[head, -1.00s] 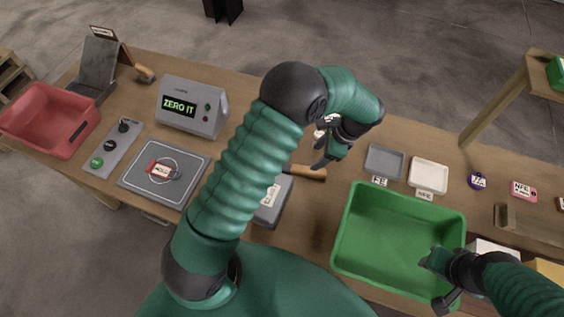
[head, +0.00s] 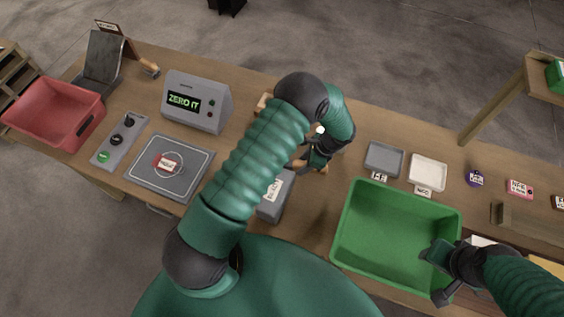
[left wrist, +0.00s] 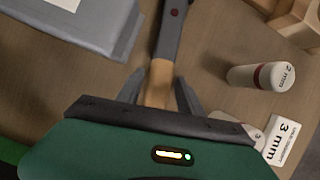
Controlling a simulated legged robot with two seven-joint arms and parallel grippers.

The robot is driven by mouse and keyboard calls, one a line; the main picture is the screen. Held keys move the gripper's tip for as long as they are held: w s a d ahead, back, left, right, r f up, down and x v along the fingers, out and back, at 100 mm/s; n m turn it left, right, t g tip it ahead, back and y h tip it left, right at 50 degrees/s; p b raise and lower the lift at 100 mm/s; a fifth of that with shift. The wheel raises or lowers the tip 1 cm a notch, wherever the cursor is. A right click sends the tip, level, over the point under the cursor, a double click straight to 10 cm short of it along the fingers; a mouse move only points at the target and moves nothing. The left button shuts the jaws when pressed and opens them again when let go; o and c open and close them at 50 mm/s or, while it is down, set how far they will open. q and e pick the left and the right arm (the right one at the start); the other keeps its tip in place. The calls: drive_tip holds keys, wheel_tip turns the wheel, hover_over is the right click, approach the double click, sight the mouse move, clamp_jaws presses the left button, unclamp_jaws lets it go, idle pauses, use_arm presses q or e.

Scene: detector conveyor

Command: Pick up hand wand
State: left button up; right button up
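The hand wand shows in the left wrist view as a wooden handle (left wrist: 158,84) with a dark grey shaft (left wrist: 169,28) running up out of the picture. My left gripper (left wrist: 160,94) is open, with one finger on each side of the handle. The left finger is close to the handle; a gap shows on the right. In the head view the left gripper (head: 310,163) is over the wand's handle (head: 324,169), and my arm hides most of the wand. My right gripper (head: 440,272) is at the green bin's right side; its fingers are unclear.
The green bin (head: 348,228) stands right of the wand. A grey box (head: 272,205) lies to its left. A white cylinder marked 2 mm (left wrist: 262,77) and a 3 mm label (left wrist: 284,140) are nearby. Grey (head: 384,158) and white (head: 428,171) trays sit behind the bin.

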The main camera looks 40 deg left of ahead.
use_arm(q)
drive_tip(key=shift+a, duration=0.2)
clamp_jaws()
drive_tip(key=shift+d, duration=0.1)
drive_tip(key=shift+r, duration=0.2)
wheel_tip(320, 180, up, 10)
drive_tip(key=b, duration=0.2)
drive_tip(key=shift+f, duration=0.15)
